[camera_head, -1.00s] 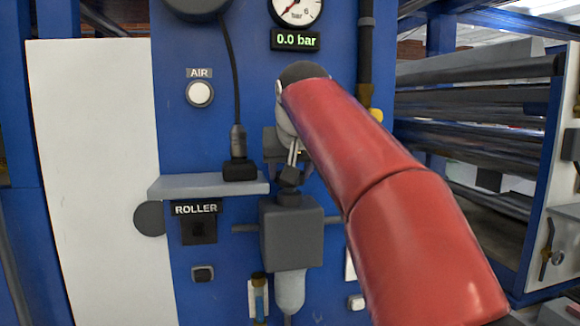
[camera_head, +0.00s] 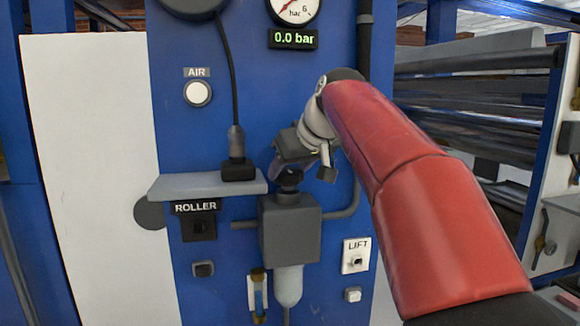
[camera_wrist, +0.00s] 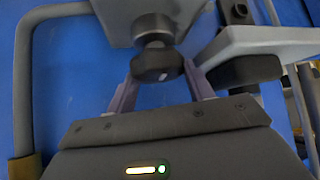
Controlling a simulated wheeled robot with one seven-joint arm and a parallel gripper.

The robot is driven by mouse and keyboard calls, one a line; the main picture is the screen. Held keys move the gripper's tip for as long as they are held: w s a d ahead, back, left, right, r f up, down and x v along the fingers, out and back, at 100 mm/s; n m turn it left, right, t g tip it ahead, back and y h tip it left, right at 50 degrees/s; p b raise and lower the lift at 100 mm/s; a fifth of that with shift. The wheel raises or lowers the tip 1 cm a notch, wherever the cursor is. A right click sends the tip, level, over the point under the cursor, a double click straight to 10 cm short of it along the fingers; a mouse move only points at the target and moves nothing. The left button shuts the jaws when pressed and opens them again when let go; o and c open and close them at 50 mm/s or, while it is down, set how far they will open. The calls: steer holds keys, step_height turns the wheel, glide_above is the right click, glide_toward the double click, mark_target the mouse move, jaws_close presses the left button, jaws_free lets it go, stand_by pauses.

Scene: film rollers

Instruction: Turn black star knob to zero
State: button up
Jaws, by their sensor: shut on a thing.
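The black star knob (camera_head: 289,178) sits on top of the grey regulator block (camera_head: 290,222) on the blue panel. In the wrist view the black knob (camera_wrist: 157,66) is between the two purple fingers of my gripper (camera_wrist: 160,80), with a small white mark on its face. My gripper (camera_head: 287,170) is shut on the knob in the head view, reaching in from the upper right and tilted; its fingers hide part of the knob. The display (camera_head: 293,39) reads 0.0 bar. The pressure gauge (camera_head: 294,8) above it is cut off by the top edge.
A grey shelf (camera_head: 207,185) with a cable plug (camera_head: 238,168) stands left of the knob. A curved grey pipe (camera_head: 350,205) runs close on the right. The LIFT switch (camera_head: 356,256) and ROLLER switch (camera_head: 198,226) are below. The white AIR button (camera_head: 198,93) is upper left.

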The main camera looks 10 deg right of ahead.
steer(key=o, duration=0.7)
steer(key=shift+s, duration=0.1)
steer(key=v, duration=0.7)
steer(key=shift+s+r+p, duration=0.2)
steer(key=shift+r+p, duration=0.1)
steer(key=shift+p, duration=0.15)
steer(key=shift+d, duration=0.1)
steer(key=s+f+m+g+h, duration=0.1)
steer(key=s+f+m, duration=0.1)
steer(key=s+f, duration=1)
steer(key=s+f+m+g+h, duration=0.1)
steer(key=s+f+g+h, duration=0.1)
steer(key=s+f, duration=1)
step_height(320, 180, down, 9)
steer(key=shift+a+r+m, duration=0.2)
steer(key=shift+a+m, duration=0.2)
steer(key=shift+a, duration=0.05)
